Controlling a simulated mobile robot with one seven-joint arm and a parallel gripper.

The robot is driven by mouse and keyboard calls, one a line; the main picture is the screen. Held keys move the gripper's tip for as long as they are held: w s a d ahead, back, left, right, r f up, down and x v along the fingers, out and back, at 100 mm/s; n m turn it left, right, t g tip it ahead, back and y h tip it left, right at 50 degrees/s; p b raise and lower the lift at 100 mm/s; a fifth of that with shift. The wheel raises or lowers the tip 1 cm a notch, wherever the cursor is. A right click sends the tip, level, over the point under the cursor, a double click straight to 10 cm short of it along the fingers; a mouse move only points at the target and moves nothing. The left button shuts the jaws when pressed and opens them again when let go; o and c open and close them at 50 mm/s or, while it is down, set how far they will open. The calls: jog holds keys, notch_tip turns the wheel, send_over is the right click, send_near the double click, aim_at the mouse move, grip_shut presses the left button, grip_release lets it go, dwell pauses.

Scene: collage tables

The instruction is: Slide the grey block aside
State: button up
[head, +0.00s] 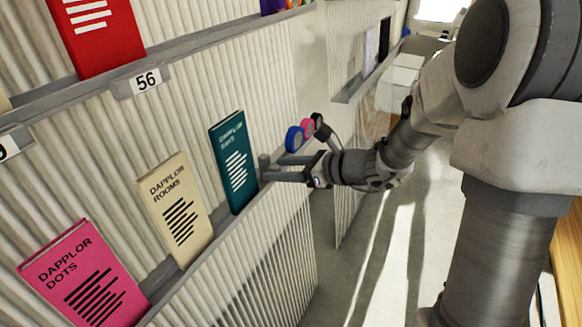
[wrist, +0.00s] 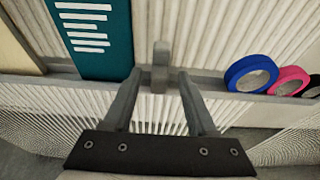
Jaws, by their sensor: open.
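The grey block (wrist: 160,62) is a small upright piece on the shelf ledge, between the teal book and the blue tape roll. In the head view the block (head: 263,162) shows just right of the teal book (head: 234,162), partly hard to tell from my fingers. My gripper (wrist: 158,78) is open and empty, its two fingers pointing at the ledge. In the wrist view the block appears in the gap between the fingertips, with space on both sides. My gripper (head: 274,168) is close to the block in the head view; I cannot tell whether they touch.
The teal book (wrist: 93,35) stands left of the block. A blue tape roll (wrist: 250,74), a pink roll (wrist: 289,81) and a dark roll stand to the right. The cream book (head: 176,210) and pink book (head: 84,275) stand farther left on the ledge (wrist: 70,79).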

jog(key=p+v, duration=0.4)
jog(key=v, duration=1.3)
jog(key=shift+d, duration=0.2)
jog(key=shift+a+r, duration=0.1)
